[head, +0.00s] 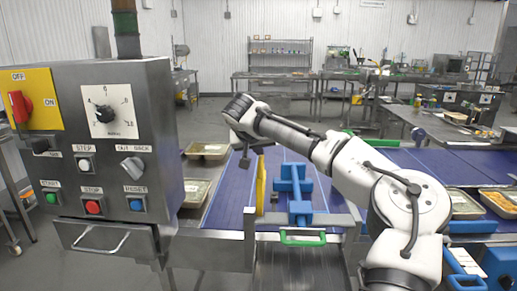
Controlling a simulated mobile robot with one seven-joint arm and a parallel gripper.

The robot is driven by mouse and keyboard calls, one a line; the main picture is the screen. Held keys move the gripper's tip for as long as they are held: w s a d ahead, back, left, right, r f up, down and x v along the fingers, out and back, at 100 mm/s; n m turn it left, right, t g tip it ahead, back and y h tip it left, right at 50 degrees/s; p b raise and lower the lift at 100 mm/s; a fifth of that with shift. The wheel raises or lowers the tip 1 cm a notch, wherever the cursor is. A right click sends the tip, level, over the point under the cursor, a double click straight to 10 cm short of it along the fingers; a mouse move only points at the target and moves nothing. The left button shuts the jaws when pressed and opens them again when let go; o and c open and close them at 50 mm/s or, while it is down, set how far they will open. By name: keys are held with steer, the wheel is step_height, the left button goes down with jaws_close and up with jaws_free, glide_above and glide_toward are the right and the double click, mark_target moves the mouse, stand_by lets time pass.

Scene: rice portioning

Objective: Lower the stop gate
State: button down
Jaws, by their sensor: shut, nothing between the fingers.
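An upright yellow plate (260,186) stands on the blue conveyor belt (228,205), just left of a blue fixture (294,190) with crossed arms. I cannot tell for certain which of these parts is the stop gate. A green handle (302,240) sits at the near end of the belt, below the fixture. My gripper (245,163) is at the end of my white arm, pointing down above the belt, left of and beyond the yellow plate. It is small and dark here; it looks shut and empty, and apart from the plate.
A steel control box (120,140) with a red switch, a dial and several buttons stands at the left, close to the belt. Trays (207,150) lie along the belt's left side. More trays, one with orange food (500,203), are at the right.

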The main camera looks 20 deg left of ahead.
mark_target(259, 172)
step_height(259, 172, down, 6)
steer(key=b, duration=0.4)
steer(key=shift+a, duration=0.15)
steer(key=shift+s+f, duration=0.1)
steer(key=shift+f, duration=0.45)
